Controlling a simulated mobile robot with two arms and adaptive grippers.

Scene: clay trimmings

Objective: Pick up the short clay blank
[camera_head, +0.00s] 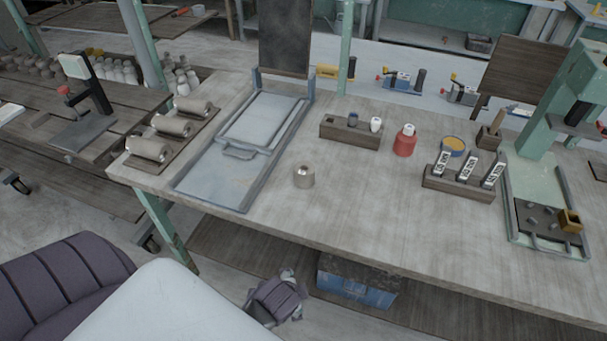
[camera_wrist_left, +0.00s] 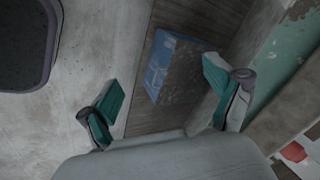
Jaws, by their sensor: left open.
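A short, light grey-brown clay cylinder with a hole in its top (camera_head: 304,176) stands upright on the workbench (camera_head: 330,215), near its front edge and right of the metal tray. It appears to be the short clay blank. It does not show in the left wrist view. My left gripper (camera_wrist_left: 160,85) is open and empty in the left wrist view, its two teal-padded fingers spread wide. It points down past the bench front, over the floor and lower shelf, away from the blank. My right gripper is in neither view.
A sliding metal tray (camera_head: 215,185) lies left of the blank. Several clay rolls (camera_head: 172,126) lie on a board farther left. A blue box (camera_head: 355,285) sits on the shelf below.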

